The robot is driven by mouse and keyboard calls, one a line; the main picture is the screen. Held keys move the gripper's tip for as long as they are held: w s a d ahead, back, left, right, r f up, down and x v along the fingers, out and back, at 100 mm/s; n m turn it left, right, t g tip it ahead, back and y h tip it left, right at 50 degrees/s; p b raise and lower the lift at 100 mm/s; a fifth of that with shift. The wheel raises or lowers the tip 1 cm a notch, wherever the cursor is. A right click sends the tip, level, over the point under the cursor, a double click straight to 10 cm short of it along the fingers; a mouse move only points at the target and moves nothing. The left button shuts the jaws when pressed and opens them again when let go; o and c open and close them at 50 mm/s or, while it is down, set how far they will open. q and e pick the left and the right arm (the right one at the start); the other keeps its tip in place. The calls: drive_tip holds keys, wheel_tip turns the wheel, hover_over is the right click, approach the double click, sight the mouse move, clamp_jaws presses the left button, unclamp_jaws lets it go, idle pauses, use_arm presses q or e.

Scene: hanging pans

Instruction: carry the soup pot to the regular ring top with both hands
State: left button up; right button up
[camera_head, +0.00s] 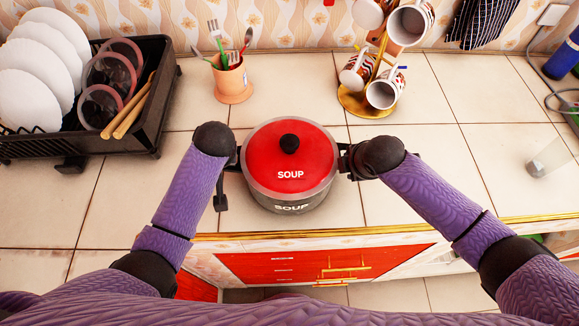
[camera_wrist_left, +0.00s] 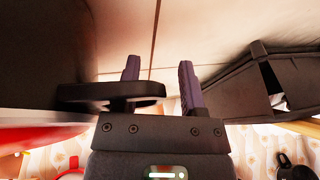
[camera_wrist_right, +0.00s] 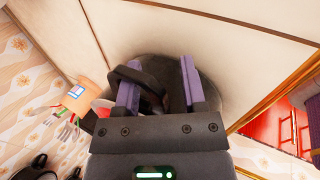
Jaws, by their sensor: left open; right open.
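The soup pot (camera_head: 290,165) stands upright on the tiled counter, with a red lid, a black knob and a dark body lettered SOUP. My left gripper (camera_head: 222,188) is at its left handle, and my right gripper (camera_head: 346,164) is at its right handle. In the left wrist view the black loop handle (camera_wrist_left: 110,92) reaches across the left finger into the gap of my open jaws. In the right wrist view the other loop handle (camera_wrist_right: 150,76) lies between my open fingers, close to the left one. I cannot make out a ring top in any view.
A black dish rack (camera_head: 140,135) with plates and glasses stands at left. A utensil cup (camera_head: 233,82) and a mug stand (camera_head: 360,104) are behind the pot. A clear glass (camera_head: 545,160) is at right. The counter's front edge (camera_head: 420,228) is just before the pot.

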use_arm(q)
drive_tip(key=shift+f, duration=0.15)
use_arm(e)
drive_tip(key=shift+f, duration=0.15)
use_arm(q)
clamp_jaws()
use_arm(e)
clamp_jaws()
use_arm(q)
drive_tip(key=shift+w, duration=0.1)
use_arm(e)
drive_tip(key=shift+w, duration=0.1)
idle(0.8)
